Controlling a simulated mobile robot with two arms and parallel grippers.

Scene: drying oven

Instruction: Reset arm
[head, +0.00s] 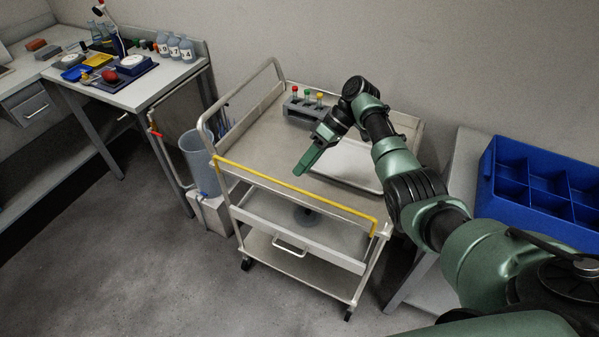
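My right arm reaches in from the lower right over the metal cart (258,152). My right gripper (302,170) hangs above the cart's top, pointing down and to the left. Only one green finger shows clearly, so its opening cannot be made out, and I see nothing held in it. My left gripper is out of view.
A tube rack (302,112) with several capped tubes and a white tray (350,163) are on the cart. A blue divided bin (540,185) stands at right. A grey bucket (200,165) stands left of the cart. A cluttered bench (135,95) is at upper left. The floor in front is clear.

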